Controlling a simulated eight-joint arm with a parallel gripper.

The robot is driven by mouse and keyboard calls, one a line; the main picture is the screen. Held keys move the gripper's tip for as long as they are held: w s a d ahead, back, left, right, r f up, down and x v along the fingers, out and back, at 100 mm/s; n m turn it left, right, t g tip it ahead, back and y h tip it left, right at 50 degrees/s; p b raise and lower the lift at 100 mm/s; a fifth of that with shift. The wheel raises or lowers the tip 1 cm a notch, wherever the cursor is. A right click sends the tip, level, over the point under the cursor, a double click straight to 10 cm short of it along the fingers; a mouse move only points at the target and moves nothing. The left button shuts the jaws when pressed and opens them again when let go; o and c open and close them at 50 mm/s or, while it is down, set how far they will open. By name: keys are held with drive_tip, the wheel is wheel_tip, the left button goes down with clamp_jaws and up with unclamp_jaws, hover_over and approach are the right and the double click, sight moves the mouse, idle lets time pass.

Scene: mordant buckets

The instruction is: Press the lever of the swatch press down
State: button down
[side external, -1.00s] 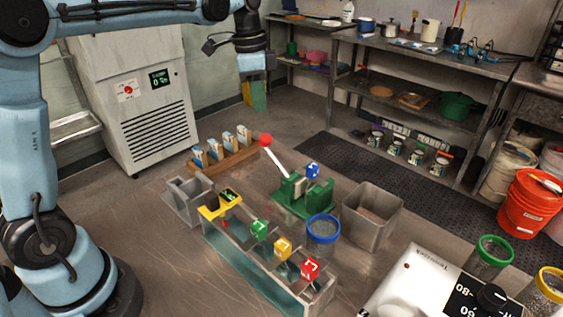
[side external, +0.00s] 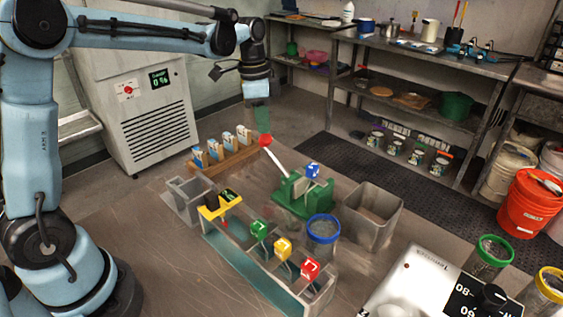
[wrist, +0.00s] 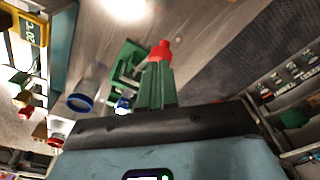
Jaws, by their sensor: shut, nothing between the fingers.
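The swatch press (side external: 306,197) is a green block on the table. Its pale lever (side external: 276,159) slants up to the left, raised, and ends in a red knob (side external: 265,140). The knob also shows in the wrist view (wrist: 160,50), just beyond the fingertips. My gripper (side external: 263,131) is shut and empty, pointing down directly above the knob. Its green fingers lie together in the wrist view (wrist: 157,88) and partly hide the press. I cannot tell whether the tips touch the knob.
A blue-rimmed jar (side external: 322,232) and a grey bin (side external: 373,215) stand close to the press. A wooden rack of cards (side external: 225,155) is left of the lever. A long trough (side external: 250,265) with coloured tags lies in front.

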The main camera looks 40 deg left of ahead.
sight(264, 145)
drive_tip(key=shift+d+f, duration=0.2)
drive_tip(key=shift+f, duration=0.7)
drive_tip(key=shift+a+f, duration=0.1)
drive_tip(key=shift+f, duration=2)
drive_tip(key=shift+s+a+r, duration=0.25)
drive_tip(key=shift+s+a, duration=0.25)
drive_tip(key=shift+a, duration=0.05)
drive_tip(key=shift+s+a+r, duration=0.25)
drive_tip(key=shift+s+a, duration=0.25)
drive_tip(key=shift+a, duration=0.05)
drive_tip(key=shift+r, duration=0.15)
wheel_tip(264, 145, up, 12)
drive_tip(key=shift+s+a, duration=0.45)
